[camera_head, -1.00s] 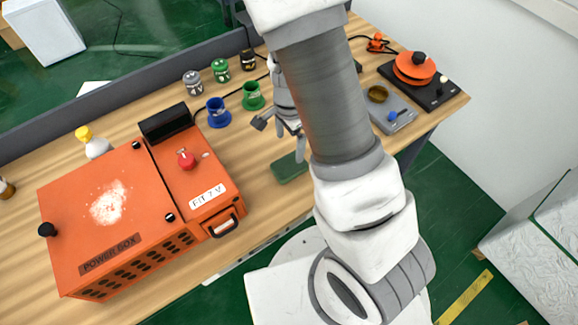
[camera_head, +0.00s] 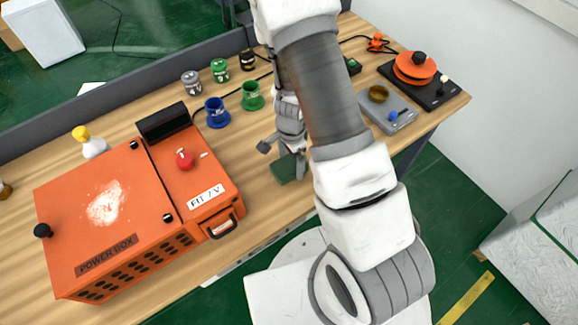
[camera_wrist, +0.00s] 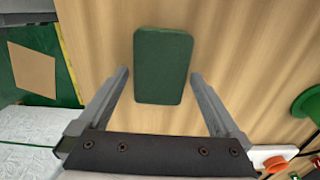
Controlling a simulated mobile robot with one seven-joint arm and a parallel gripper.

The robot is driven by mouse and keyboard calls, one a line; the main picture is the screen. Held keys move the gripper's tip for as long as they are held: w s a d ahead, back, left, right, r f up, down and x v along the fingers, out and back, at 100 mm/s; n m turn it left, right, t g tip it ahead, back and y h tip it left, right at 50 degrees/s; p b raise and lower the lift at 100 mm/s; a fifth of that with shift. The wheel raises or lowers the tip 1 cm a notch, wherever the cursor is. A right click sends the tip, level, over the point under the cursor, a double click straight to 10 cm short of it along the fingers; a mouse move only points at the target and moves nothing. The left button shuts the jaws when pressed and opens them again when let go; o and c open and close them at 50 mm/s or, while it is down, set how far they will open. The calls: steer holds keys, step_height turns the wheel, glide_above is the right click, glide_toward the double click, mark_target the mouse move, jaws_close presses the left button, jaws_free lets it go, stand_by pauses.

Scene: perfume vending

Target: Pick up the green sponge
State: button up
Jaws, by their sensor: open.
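The green sponge (camera_head: 284,169) lies flat on the wooden table near its front edge, left of my arm in the head view. In the wrist view the sponge (camera_wrist: 163,66) is a dark green rounded block, seen from above. My gripper (camera_wrist: 160,75) is open, with one finger to each side of the sponge's lower part in the picture and visible gaps between. In the head view my gripper (camera_head: 294,160) is low over the sponge, and part of the sponge is hidden behind it. I cannot tell the exact height of the fingertips above the table.
An orange power box (camera_head: 130,215) stands to the left. A blue cup (camera_head: 217,113) and a green cup (camera_head: 252,97) stand behind the gripper. A grey scale (camera_head: 388,112) and a black device with an orange top (camera_head: 414,68) are at the right.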

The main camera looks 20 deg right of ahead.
mark_target(290, 163)
steer(key=c, duration=1.2)
steer(key=shift+o, duration=0.2)
steer(key=shift+r, duration=0.15)
steer(key=shift+r, duration=0.6)
step_height(290, 163, up, 3)
steer(key=shift+r+p, duration=0.1)
steer(key=shift+p, duration=0.2)
steer(key=s+d+r, duration=0.6)
steer(key=s+d, duration=0.1)
steer(key=d, duration=0.2)
steer(key=shift+s+r+b, duration=0.15)
steer(key=shift+s+b, duration=0.2)
steer(key=shift+b, duration=0.05)
